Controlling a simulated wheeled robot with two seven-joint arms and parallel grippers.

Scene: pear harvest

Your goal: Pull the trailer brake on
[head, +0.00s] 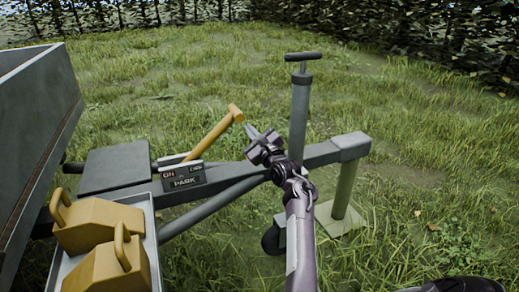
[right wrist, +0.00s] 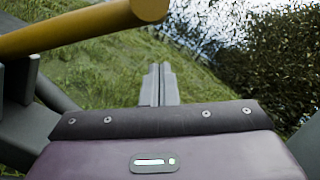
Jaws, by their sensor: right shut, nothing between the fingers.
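The trailer brake lever (head: 213,134) is an orange-yellow bar that slants up to the right from a dark bracket on the trailer drawbar, with a rounded crosspiece at its top end. A label plate (head: 183,177) reading "ON" and "PARK" is at its base. My right gripper (head: 247,127) is shut and empty, with its fingertips close beside the lever's top end; I cannot tell whether they touch. In the right wrist view the lever (right wrist: 75,30) crosses the upper left, to the left of the shut fingers (right wrist: 158,85). My left gripper is not in view.
The drawbar (head: 325,153) runs right to a jack post (head: 300,110) with a T-handle and a yellowish stand leg (head: 342,190). A tray (head: 155,240) with two yellow wheel chocks (head: 98,226) is at lower left, beside the trailer wall (head: 35,110). Open grass lies behind.

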